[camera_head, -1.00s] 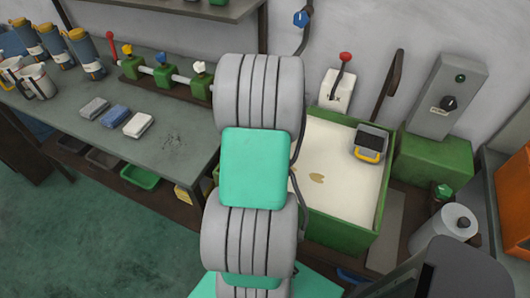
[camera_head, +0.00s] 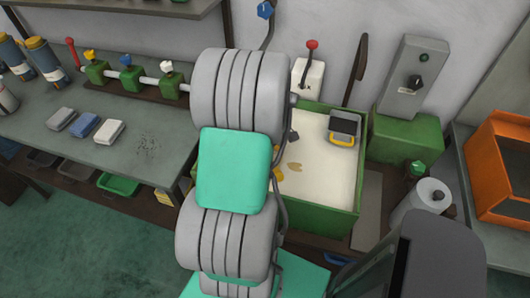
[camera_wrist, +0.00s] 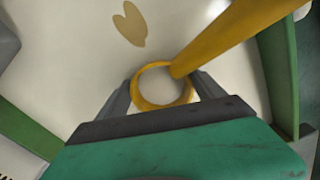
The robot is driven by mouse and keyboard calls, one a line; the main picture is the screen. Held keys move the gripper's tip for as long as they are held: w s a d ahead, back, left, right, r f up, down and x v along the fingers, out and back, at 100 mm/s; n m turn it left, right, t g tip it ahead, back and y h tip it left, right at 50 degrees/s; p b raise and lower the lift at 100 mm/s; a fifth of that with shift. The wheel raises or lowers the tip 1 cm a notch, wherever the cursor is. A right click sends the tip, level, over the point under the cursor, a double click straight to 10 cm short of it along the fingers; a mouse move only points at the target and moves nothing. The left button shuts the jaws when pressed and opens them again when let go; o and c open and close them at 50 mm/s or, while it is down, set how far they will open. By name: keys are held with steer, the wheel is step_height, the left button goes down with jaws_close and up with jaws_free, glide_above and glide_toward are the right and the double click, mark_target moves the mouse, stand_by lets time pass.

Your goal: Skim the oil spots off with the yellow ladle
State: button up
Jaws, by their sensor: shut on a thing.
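The yellow ladle (camera_wrist: 225,38) is in my gripper (camera_wrist: 163,86), its round end between the two fingers and its thick bar running to the upper right in the wrist view. A small yellow piece, likely the ladle, shows beside my arm in the head view (camera_head: 278,174). The ladle is over the pale liquid (camera_head: 325,180) in the green tank (camera_head: 318,218). Whether it touches the liquid I cannot tell. A tan oil spot (camera_head: 294,167) floats there; in the wrist view it (camera_wrist: 130,24) lies beyond the ring, to the left. My arm hides the tank's left part.
A grey box with a yellow handle (camera_head: 343,129) is at the tank's back right. A red-knobbed lever (camera_head: 312,45) stands behind the tank. The workbench (camera_head: 65,125) holds valves and blocks.

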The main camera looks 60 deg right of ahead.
steer(key=shift+s+d, duration=0.85)
steer(key=shift+s, duration=4.6)
step_height(320, 180, up, 12)
steer(key=p, duration=0.8)
steer(key=shift+p, duration=0.35)
